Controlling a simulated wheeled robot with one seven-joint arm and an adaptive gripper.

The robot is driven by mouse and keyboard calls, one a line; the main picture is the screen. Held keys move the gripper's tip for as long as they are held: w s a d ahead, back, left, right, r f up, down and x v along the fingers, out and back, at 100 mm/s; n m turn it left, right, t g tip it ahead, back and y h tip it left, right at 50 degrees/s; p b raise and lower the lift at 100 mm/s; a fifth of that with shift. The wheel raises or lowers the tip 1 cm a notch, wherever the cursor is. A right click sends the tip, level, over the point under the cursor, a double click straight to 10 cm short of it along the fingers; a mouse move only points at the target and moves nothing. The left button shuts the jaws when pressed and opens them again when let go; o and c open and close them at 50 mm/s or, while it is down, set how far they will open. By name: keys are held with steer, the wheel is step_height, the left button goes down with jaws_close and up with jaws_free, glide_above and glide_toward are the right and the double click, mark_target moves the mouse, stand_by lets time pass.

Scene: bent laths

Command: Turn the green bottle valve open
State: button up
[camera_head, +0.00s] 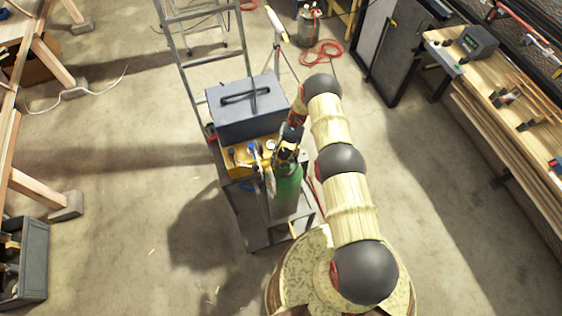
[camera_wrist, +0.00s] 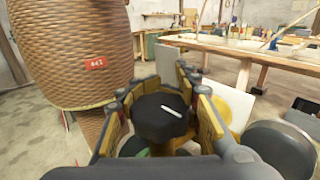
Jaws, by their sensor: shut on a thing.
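The green bottle (camera_head: 286,190) stands upright on a dark cart in the head view, with its top partly hidden by my gripper (camera_head: 288,140). In the wrist view the valve knob (camera_wrist: 160,115) is black and many-sided, with a white mark on top slanting down to the right. My gripper (camera_wrist: 162,112) has its yellow-padded fingers on both sides of this knob and is shut on it. A bit of green (camera_wrist: 142,153) shows below the knob. The knob itself cannot be made out in the head view.
The cart (camera_head: 252,226) also carries a grey toolbox (camera_head: 248,108) and a yellow unit (camera_head: 240,156) with gauges and knobs close to the bottle. A workbench (camera_head: 500,90) lines the right; open floor lies left of the cart.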

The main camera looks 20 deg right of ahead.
steer(key=o, duration=1.2)
steer(key=shift+o, duration=0.7)
steer(key=shift+f+m+t+y+b, duration=0.2)
steer(key=shift+m+t+y+b, duration=0.15)
steer(key=shift+b, duration=1.35)
steer(key=m+t+y+b, duration=0.1)
steer(key=b, duration=0.5)
steer(key=w+m+t+y+b, duration=0.1)
steer(key=t+y+b, duration=0.1)
steer(key=b, duration=0.5)
steer(key=shift+a+m+b, duration=0.25)
steer(key=shift+a+b, duration=0.05)
steer(key=shift+a, duration=0.1)
steer(key=m+t+b, duration=0.1)
steer(key=b, duration=0.2)
steer(key=t+y+b, duration=0.1)
steer(key=b, duration=0.2)
steer(key=m+t+y+b, duration=0.1)
steer(key=b, duration=0.2)
steer(key=shift+w+a+m, duration=0.25)
steer(key=shift+w+m, duration=0.05)
steer(key=shift+w, duration=0.05)
